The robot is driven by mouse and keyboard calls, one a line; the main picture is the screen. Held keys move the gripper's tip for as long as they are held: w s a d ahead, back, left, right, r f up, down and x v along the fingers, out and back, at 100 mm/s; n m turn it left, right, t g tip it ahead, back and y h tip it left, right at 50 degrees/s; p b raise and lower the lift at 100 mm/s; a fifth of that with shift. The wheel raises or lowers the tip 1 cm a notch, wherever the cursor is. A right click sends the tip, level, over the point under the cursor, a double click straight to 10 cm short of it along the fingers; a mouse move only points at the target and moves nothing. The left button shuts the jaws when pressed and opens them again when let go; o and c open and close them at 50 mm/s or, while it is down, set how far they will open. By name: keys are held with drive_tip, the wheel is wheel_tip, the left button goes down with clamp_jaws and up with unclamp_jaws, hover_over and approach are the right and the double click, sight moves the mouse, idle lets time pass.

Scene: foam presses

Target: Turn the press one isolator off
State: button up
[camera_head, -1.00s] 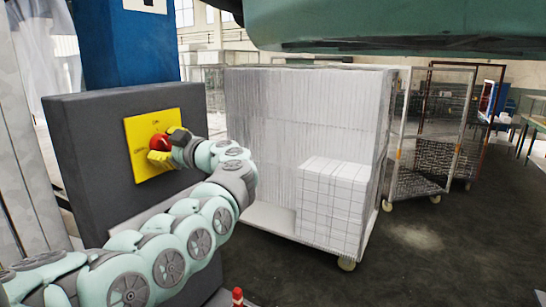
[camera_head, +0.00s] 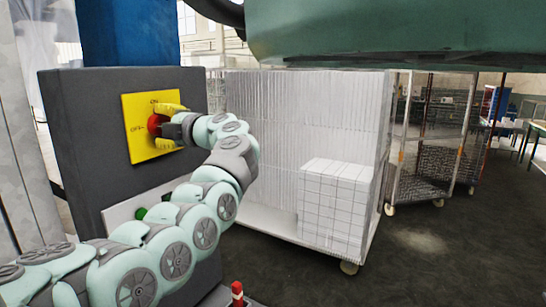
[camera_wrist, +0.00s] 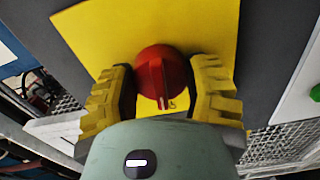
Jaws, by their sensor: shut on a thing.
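The isolator is a red rotary knob (camera_head: 153,124) on a yellow plate (camera_head: 143,152), marked ON above and OFF at the left. The plate is on a dark grey cabinet face. My gripper (camera_head: 167,124) is at the knob, its yellow fingers above and below it. In the wrist view the red knob (camera_wrist: 163,74) sits between the two fingers of my gripper (camera_wrist: 165,88), which are shut on it. The knob's ridge points down in that view, towards small lettering on the plate. In the head view my fingers partly hide the knob, so its setting is unclear.
A green button (camera_head: 141,213) on a pale panel (camera_head: 120,214) lies below the yellow plate, partly behind my arm. A wire cage trolley (camera_head: 270,215) with white blocks (camera_head: 335,205) stands at the right. Dark floor (camera_head: 430,260) is open at the front right.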

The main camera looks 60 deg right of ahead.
drive_tip(key=shift+d+f+n, duration=0.15)
drive_tip(key=shift+n, duration=0.35)
drive_tip(key=shift+b, duration=0.3)
drive_tip(key=o, duration=1.2)
drive_tip(key=s, duration=0.8)
drive_tip(key=s+d, duration=0.1)
drive_tip(key=s, duration=0.3)
drive_tip(key=shift+s, duration=0.1)
drive_tip(key=shift+s, duration=0.1)
